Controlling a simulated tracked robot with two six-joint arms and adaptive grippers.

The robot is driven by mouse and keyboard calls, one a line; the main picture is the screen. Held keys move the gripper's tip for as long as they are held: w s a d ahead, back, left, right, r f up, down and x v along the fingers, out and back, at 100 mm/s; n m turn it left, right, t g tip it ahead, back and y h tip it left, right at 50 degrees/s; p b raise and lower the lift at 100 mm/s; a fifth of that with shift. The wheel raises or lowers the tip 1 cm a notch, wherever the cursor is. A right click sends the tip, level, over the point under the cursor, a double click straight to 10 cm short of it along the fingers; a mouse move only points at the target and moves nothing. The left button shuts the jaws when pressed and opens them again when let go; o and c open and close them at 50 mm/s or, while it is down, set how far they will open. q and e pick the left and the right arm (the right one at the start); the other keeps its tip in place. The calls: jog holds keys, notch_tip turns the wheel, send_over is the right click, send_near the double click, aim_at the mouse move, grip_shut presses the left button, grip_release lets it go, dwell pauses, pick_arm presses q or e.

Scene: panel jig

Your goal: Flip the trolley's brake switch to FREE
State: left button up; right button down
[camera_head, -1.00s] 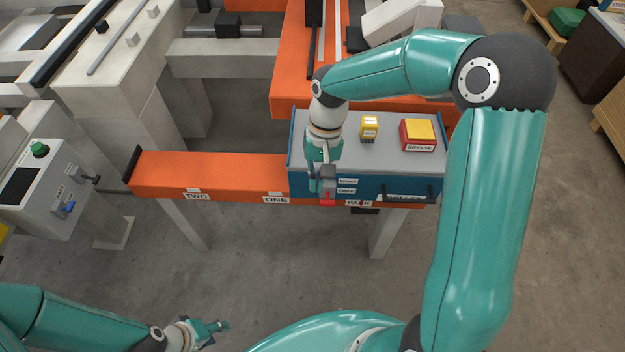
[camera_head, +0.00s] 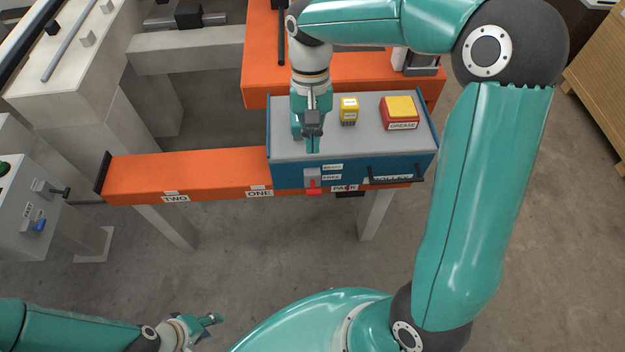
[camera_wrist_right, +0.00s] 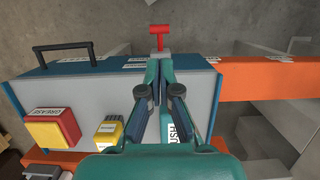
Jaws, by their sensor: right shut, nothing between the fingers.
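The trolley (camera_head: 350,171) is a blue box with a grey top and a black handle. On its front a grey brake switch (camera_head: 312,174) carries a red lever (camera_head: 313,188) that sits low, beside two small white labels (camera_head: 332,172). The lower label seems to read FREE; the upper one is too small to read surely. In the right wrist view the red lever (camera_wrist_right: 159,33) shows just beyond the fingertips. My right gripper (camera_head: 312,146) is shut and empty over the trolley's front top edge, apart from the lever. My left gripper (camera_head: 213,320) is low at the left, far from the trolley; its fingers are too small to judge.
A yellow block (camera_head: 348,111) and a red and yellow GREASE box (camera_head: 400,113) stand on the trolley top. The trolley is at an orange rail (camera_head: 190,177) marked ONE and TWO. A grey control box (camera_head: 35,205) stands at the left. The floor in front is clear.

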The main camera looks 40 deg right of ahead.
aim_at(313, 190)
jog(key=b+x, duration=0.1)
jog(key=x, duration=1)
jog(key=shift+f, duration=0.2)
pick_arm(q)
jog(key=shift+f, duration=0.6)
pick_arm(e)
jog(key=shift+a, duration=0.1)
